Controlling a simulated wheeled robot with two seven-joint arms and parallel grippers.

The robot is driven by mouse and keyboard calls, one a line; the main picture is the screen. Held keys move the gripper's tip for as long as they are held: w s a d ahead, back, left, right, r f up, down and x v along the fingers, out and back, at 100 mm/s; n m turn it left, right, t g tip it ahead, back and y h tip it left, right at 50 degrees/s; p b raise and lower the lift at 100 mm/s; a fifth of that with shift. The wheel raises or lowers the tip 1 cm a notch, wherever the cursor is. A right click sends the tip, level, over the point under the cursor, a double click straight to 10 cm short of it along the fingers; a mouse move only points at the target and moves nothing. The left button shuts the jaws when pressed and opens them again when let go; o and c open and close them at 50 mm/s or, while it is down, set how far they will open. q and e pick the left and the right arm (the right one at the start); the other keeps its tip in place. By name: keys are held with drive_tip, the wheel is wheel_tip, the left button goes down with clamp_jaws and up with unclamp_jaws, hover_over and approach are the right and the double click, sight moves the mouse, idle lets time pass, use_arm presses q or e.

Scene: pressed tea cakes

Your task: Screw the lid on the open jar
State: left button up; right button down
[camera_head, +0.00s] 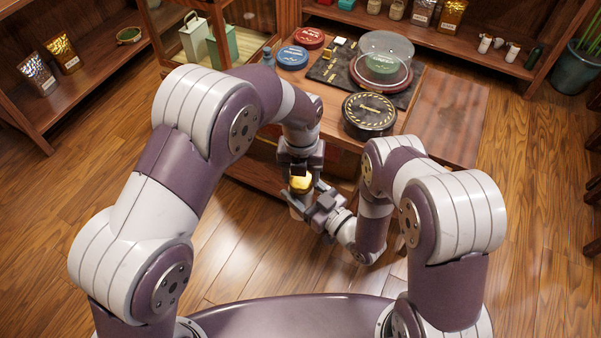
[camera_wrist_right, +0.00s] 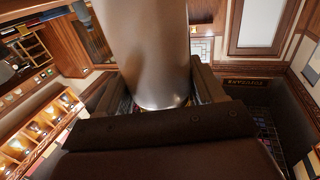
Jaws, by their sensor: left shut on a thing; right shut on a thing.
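In the head view, a gold lid (camera_head: 301,184) sits just below my left gripper (camera_head: 300,172), which points down and is shut on it. My right gripper (camera_head: 306,203) reaches in from the right, just below the lid, and is shut on the jar. The jar is mostly hidden by the gripper; a pale part of it (camera_head: 295,208) shows. In the right wrist view, a smooth grey-brown cylinder, apparently the jar (camera_wrist_right: 150,50), stands between the fingers of my right gripper (camera_wrist_right: 160,98). I cannot tell whether lid and jar touch.
Behind the grippers stands a wooden table (camera_head: 452,115) with a black round tin (camera_head: 369,115), a blue tin (camera_head: 292,57), a red tin (camera_head: 309,38) and a clear dome (camera_head: 386,55) over a tea cake. Shelves line the back and left. The floor (camera_head: 540,230) at right is clear.

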use_arm(q)
drive_tip(key=o, duration=1)
drive_tip(key=shift+r, duration=0.15)
wheel_tip(320, 180, up, 4)
drive_tip(key=shift+r, duration=0.15)
drive_tip(key=shift+c, duration=0.4)
